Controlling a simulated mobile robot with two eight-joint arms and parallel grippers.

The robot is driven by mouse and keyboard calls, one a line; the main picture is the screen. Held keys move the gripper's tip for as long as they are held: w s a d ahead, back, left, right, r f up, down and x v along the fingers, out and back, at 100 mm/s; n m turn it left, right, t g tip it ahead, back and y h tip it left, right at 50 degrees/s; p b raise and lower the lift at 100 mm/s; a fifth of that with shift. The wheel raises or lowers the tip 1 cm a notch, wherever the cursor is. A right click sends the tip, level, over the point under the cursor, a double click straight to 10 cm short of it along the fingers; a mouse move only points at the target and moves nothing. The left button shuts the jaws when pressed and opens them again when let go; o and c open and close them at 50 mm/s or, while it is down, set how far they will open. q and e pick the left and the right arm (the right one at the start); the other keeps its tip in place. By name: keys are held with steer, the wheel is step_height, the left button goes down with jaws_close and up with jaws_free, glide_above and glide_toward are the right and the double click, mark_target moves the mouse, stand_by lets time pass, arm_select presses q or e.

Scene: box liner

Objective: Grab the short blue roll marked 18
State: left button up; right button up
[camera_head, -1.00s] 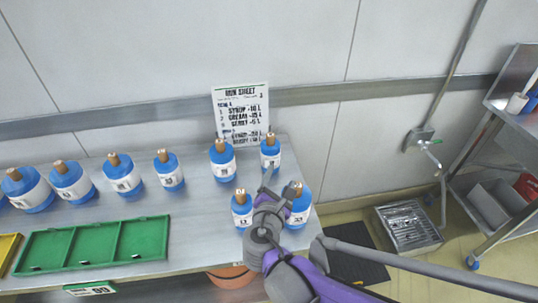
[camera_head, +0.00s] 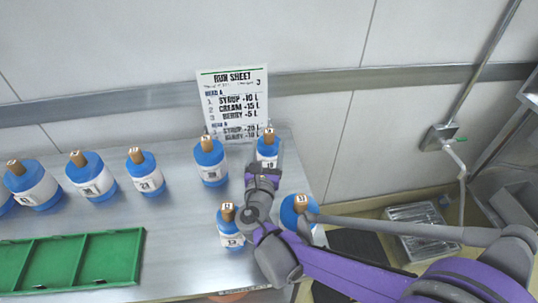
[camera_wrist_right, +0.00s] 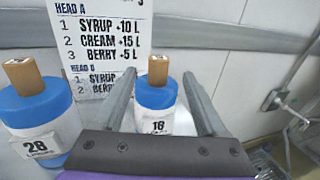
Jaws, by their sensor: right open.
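The short blue roll marked 18 (camera_head: 268,146), with a white label band and a brown core on top, stands upright at the back right of the steel table. In the right wrist view this roll (camera_wrist_right: 155,96) shows between my fingers, its lower part hidden by the gripper body. My right gripper (camera_head: 263,171) is open, just in front of the roll. In the wrist view its two fingers (camera_wrist_right: 158,78) reach along either side of the roll, with nothing clearly gripped. My left gripper is out of view.
A roll marked 28 (camera_wrist_right: 35,115) stands to the left, also in the head view (camera_head: 211,162). Rolls marked 13 (camera_head: 230,228) and 33 (camera_head: 299,208) stand in front, close to my arm. The run sheet (camera_head: 233,103) is behind. A green tray (camera_head: 70,262) lies front left.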

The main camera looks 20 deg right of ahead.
mark_target(268, 138)
steer(key=x, duration=0.6)
steer(key=shift+f, duration=0.15)
steer(key=shift+a, duration=0.1)
jaws_close()
stand_by(1.2)
